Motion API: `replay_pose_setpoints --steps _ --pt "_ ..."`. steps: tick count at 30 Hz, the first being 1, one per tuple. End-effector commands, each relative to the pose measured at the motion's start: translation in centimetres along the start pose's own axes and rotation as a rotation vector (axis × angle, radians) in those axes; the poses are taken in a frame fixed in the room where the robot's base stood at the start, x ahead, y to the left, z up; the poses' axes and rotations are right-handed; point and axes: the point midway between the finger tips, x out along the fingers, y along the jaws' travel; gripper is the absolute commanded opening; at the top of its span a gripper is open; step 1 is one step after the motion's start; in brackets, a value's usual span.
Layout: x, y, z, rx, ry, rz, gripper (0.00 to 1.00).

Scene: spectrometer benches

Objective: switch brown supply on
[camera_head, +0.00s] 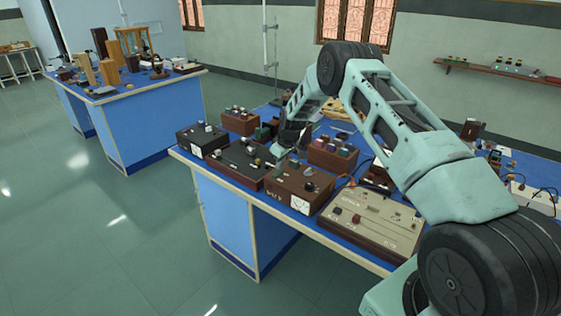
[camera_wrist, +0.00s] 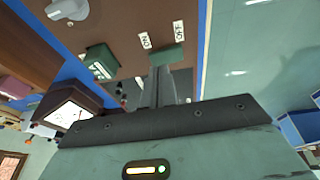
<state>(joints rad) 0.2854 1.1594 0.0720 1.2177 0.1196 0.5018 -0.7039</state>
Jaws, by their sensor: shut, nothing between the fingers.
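My gripper (camera_head: 278,150) is over the back left corner of the supply, beside the long dark box. In the wrist view my shut fingers (camera_wrist: 166,72) reach down to a brown panel (camera_wrist: 120,25), with their tips by the ON label (camera_wrist: 145,40) and OFF label (camera_wrist: 179,30).
The long dark box (camera_head: 238,163) stands left of the supply, and a beige-topped panel box (camera_head: 372,220) stands right. A brown box with coloured knobs (camera_head: 332,153) is behind it. A second blue bench (camera_head: 140,110) stands at the back left. The floor in front is clear.

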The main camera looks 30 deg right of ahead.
Motion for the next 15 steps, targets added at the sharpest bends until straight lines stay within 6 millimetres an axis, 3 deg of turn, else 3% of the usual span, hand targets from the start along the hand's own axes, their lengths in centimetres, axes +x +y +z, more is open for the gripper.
replay_pose_setpoints --steps 15 --pt "1.12 0.08 0.34 0.0 0.0 0.0 0.0"
